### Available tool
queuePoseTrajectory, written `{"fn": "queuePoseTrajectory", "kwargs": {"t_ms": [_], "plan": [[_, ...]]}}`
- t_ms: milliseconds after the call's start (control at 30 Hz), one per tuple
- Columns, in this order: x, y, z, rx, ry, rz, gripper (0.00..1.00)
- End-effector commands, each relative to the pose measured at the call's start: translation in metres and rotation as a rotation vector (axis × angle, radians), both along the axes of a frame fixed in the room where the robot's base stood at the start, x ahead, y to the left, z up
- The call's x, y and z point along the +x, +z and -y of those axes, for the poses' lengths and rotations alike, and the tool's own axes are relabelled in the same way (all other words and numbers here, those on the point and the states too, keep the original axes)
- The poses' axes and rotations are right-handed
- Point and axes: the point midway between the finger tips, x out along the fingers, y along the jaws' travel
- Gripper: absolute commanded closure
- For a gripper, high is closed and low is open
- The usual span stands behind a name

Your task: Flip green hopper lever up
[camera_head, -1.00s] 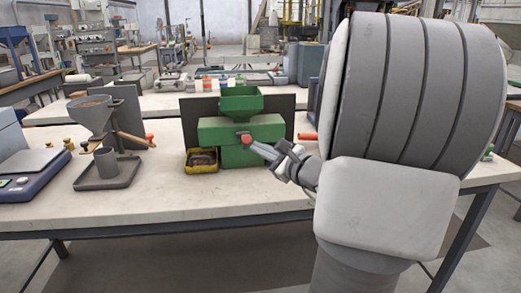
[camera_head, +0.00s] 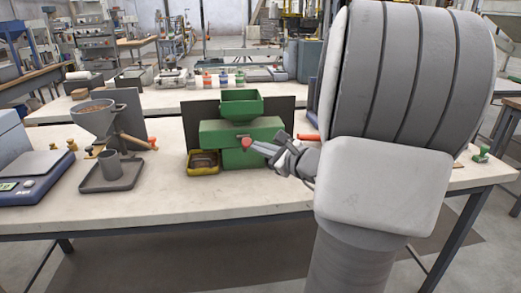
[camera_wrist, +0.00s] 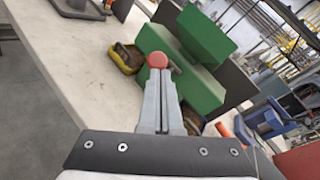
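The green hopper machine (camera_head: 241,130) stands on the workbench, with a square green funnel (camera_head: 241,103) on top. Its lever has a red knob (camera_head: 246,143) at the front, which also shows in the wrist view (camera_wrist: 157,60). My gripper (camera_head: 256,147) reaches in from the right, with its fingertips at the knob. In the wrist view my gripper's fingers (camera_wrist: 162,72) lie together, with the knob just at their tips. I see no knob-wide gap between them. Whether they touch the knob is not clear. The lever's shaft is mostly hidden.
A yellow tray (camera_head: 203,169) sits at the machine's lower left. A grey hopper (camera_head: 102,110) with an orange-handled lever stands left, above a grey tray (camera_head: 112,184) with a cup. A scale (camera_head: 35,175) is at far left. The bench front (camera_head: 230,198) is clear.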

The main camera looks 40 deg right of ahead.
Motion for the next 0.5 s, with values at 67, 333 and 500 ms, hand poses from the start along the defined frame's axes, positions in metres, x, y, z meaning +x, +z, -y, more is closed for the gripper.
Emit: {"fn": "queuePoseTrajectory", "kwargs": {"t_ms": [67, 333, 500], "plan": [[0.002, 0.01, 0.0, 0.01, 0.002, -0.017, 1.0], [0.007, 0.031, 0.003, 0.065, 0.003, -0.108, 1.0], [0.012, 0.042, 0.006, 0.106, 0.003, -0.174, 1.0]]}}
